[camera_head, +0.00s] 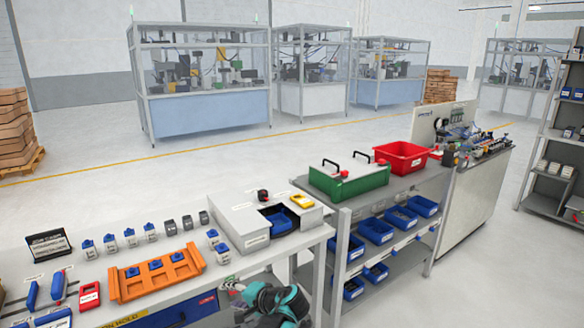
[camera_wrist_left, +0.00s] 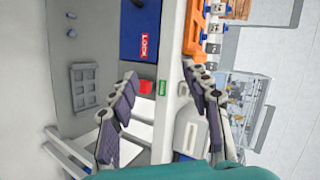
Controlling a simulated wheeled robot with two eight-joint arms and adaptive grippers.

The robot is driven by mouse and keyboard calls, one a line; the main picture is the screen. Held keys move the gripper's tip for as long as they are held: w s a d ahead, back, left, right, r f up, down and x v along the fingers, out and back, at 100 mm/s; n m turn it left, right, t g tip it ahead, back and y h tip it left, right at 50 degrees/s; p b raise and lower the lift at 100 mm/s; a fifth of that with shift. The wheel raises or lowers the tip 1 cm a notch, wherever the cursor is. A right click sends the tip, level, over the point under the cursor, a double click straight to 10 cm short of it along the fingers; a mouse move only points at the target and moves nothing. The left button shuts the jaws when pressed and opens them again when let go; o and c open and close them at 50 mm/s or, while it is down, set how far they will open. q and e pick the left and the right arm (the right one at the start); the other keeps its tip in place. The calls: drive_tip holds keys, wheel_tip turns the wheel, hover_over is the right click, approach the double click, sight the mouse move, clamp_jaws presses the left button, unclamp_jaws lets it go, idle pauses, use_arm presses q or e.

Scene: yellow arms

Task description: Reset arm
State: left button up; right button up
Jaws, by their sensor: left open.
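My left gripper (camera_head: 232,287) is at the bottom of the head view, just off the front edge of the workbench (camera_head: 222,277), with its teal arm beside it. In the left wrist view my left gripper (camera_wrist_left: 160,76) has its two dark-padded fingers spread apart with nothing between them. The orange holder (camera_head: 190,266) with blue-topped parts rests on the workbench, left of the gripper and apart from it; its edge also shows in the left wrist view (camera_wrist_left: 190,40). My right gripper is not in view.
A grey-white fixture box (camera_head: 238,232) sits on the bench's right end. A shelf rack with a green crate (camera_head: 345,188), a red bin (camera_head: 402,160) and several blue bins (camera_head: 376,231) stands right of it. Floor is open at the lower right.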

use_arm(q)
drive_tip(key=s+a+r+n+g+h, duration=0.1)
drive_tip(key=s+a+r+h, duration=0.15)
drive_tip(key=s, duration=0.45)
drive_tip(key=s+a+r+n+h, duration=0.1)
drive_tip(key=s+r+h, duration=0.15)
drive_tip(key=s, duration=0.55)
drive_tip(key=s+d+f+n+h, duration=0.1)
drive_tip(key=s+n+h, duration=0.1)
drive_tip(key=s, duration=0.5)
drive_tip(key=s+d+f+n+t+h, duration=0.1)
drive_tip(key=s+d+h, duration=0.1)
drive_tip(key=s, duration=0.6)
drive_tip(key=shift+s+f+n+h, duration=0.2)
drive_tip(key=shift+f+n+h, duration=0.2)
drive_tip(key=shift+h, duration=0.1)
